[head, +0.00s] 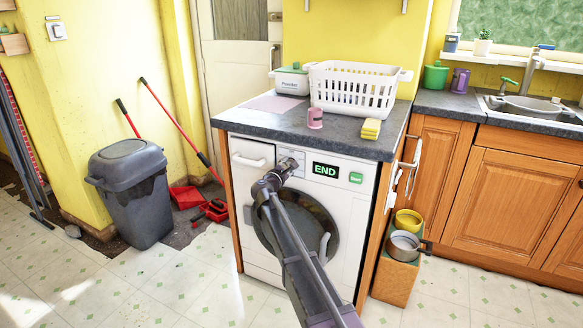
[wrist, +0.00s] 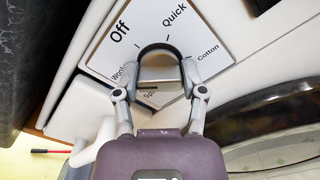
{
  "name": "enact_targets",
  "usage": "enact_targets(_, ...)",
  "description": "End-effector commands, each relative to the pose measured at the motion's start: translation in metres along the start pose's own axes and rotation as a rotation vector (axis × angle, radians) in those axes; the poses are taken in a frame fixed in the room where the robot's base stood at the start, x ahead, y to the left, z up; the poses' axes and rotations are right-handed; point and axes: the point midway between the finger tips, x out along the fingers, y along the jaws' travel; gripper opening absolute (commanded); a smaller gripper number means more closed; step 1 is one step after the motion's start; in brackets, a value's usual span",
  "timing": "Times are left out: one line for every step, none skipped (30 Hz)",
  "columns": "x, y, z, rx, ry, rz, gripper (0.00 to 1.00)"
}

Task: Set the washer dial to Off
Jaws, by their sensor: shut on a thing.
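The white washer (head: 352,208) stands under the dark worktop, its round door closed. Its display (head: 326,170) reads END. In the wrist view the dial (wrist: 158,48) shows as a dark curved rim on a white label plate (wrist: 108,62). The plate reads Off at upper left, Quick at top, Cotton at right and a partly hidden Wool at left; a lower label is mostly covered. My gripper (wrist: 160,76) is shut on the dial, one finger on each side. I cannot make out the dial's pointer. In the head view my gripper (head: 272,181) covers the dial.
A green button (head: 356,178) sits right of the display. A white drawer front (head: 252,155) is left of the dial. On the worktop are a white basket (head: 355,88), a pink cup (head: 315,118) and yellow sponges (head: 371,128). A grey bin (head: 130,190) stands left.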

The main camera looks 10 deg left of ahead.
Motion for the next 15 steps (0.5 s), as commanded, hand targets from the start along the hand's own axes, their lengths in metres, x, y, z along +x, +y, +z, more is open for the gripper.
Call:
enact_targets(-0.0022, -0.0038, 0.0011, 0.042, -0.001, -0.008, 0.06)
enact_targets(-0.0023, -0.0039, 0.0011, 0.068, -0.001, -0.008, 0.06)
enact_targets(-0.0023, -0.0039, 0.0011, 0.103, -0.001, -0.008, 0.06)
enact_targets(-0.0024, -0.0039, 0.0011, 0.13, -0.001, -0.008, 0.06)
enact_targets(-0.0025, -0.0039, 0.0011, 0.159, -0.001, -0.008, 0.06)
enact_targets(-0.0026, -0.0039, 0.0011, 0.196, -0.001, -0.008, 0.06)
enact_targets(-0.0026, -0.0039, 0.0011, 0.225, -0.001, -0.008, 0.06)
enact_targets(-0.0027, -0.0039, 0.0011, 0.253, -0.001, -0.008, 0.06)
enact_targets(-0.0028, -0.0039, 0.0011, 0.291, -0.001, -0.007, 0.06)
enact_targets(-0.0028, -0.0039, 0.001, 0.32, -0.001, -0.007, 0.06)
enact_targets(-0.0029, -0.0039, 0.001, 0.348, -0.001, -0.007, 0.06)
enact_targets(-0.0029, -0.0039, 0.001, 0.386, -0.001, -0.007, 0.06)
enact_targets(-0.003, -0.0039, 0.001, 0.414, -0.001, -0.007, 0.06)
enact_targets(-0.003, -0.0039, 0.001, 0.443, -0.001, -0.007, 0.06)
enact_targets(-0.0031, -0.0038, 0.0009, 0.479, -0.001, -0.007, 0.06)
